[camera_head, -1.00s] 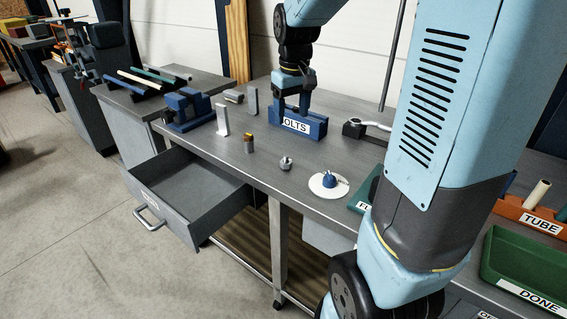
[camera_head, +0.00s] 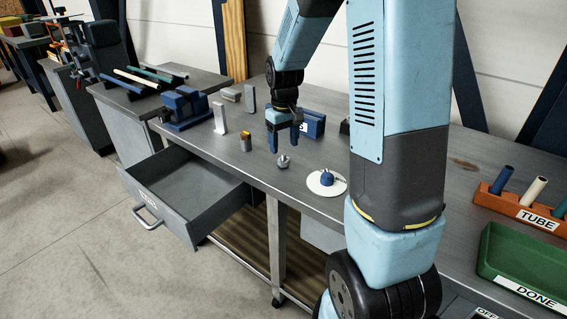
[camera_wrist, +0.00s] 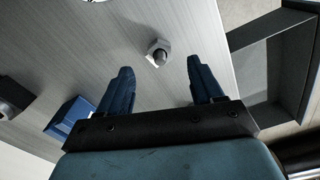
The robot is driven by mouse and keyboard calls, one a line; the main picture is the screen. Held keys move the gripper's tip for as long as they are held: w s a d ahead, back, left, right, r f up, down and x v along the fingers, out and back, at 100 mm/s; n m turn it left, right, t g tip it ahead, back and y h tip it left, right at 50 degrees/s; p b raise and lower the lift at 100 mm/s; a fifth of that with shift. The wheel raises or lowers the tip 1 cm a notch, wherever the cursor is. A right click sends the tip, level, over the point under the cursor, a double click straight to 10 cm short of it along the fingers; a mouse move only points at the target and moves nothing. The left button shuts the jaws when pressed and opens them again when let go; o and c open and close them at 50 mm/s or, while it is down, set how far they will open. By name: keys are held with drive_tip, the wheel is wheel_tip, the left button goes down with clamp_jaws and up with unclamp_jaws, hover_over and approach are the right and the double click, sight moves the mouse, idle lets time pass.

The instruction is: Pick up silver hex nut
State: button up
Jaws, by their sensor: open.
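A small silver hex nut (camera_head: 283,160) sits on the grey workbench near its front edge, with a darker round piece showing at its centre. In the wrist view the nut (camera_wrist: 159,50) lies beyond the fingertips, roughly midway between them. My gripper (camera_head: 285,141) hangs just above and behind the nut, fingers pointing down. Its two blue fingers also show in the wrist view (camera_wrist: 162,80), spread apart with nothing between them. The gripper does not touch the nut.
A white disc with a blue knob (camera_head: 327,182) lies to the right of the nut. A small yellow-topped block (camera_head: 246,142) stands to the left. The blue bolts box (camera_head: 314,124) is behind my gripper. An open drawer (camera_head: 186,196) juts out at the front left.

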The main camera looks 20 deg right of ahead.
sight(283, 156)
drive_tip(key=shift+w+f, duration=0.15)
drive_tip(key=shift+f, duration=2.8)
drive_tip(key=shift+c, duration=0.4)
drive_tip(key=c, duration=1.1)
